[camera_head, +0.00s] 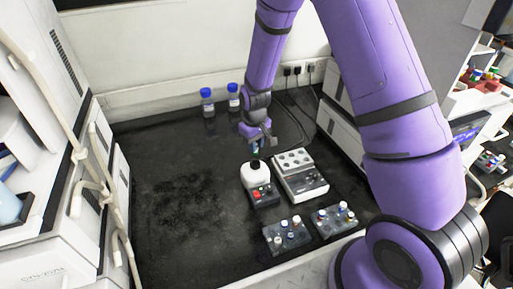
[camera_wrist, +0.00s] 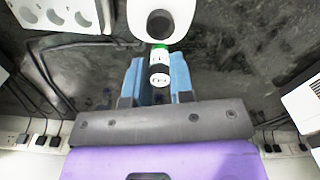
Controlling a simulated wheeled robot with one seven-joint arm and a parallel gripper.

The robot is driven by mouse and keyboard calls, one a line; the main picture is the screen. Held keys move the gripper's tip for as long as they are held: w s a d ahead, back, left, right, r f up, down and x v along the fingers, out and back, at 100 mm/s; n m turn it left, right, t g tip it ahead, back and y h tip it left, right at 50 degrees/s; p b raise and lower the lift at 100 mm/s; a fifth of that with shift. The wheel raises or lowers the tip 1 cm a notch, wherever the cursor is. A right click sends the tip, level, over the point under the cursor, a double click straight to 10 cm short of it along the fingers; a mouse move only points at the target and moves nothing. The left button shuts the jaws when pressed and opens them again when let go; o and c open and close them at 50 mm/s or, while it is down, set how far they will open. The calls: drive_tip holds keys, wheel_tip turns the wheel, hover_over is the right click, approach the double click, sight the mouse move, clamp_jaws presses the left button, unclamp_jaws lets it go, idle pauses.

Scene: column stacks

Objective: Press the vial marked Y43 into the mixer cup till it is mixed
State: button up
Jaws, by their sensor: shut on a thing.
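My gripper (camera_head: 255,148) is shut on a small vial (camera_wrist: 159,68). In the wrist view its blue fingers (camera_wrist: 160,85) stand on either side of the vial. The vial is white with a dark band and a green end; its marking is too small to read surely. The mixer (camera_head: 254,176) is a white rounded device with a dark front and a red button. Its dark cup (camera_head: 255,163) is on top, just below my gripper. In the wrist view the cup (camera_wrist: 160,24) lies just beyond the vial's green end. Whether they touch, I cannot tell.
A white block with several round wells (camera_head: 300,175) stands right of the mixer. Two racks of vials (camera_head: 287,236) (camera_head: 336,221) stand near the front edge. Two blue-capped bottles (camera_head: 207,103) (camera_head: 233,99) stand at the back. The bench's left side is clear.

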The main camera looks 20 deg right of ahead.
drive_tip(key=shift+f, duration=1.85)
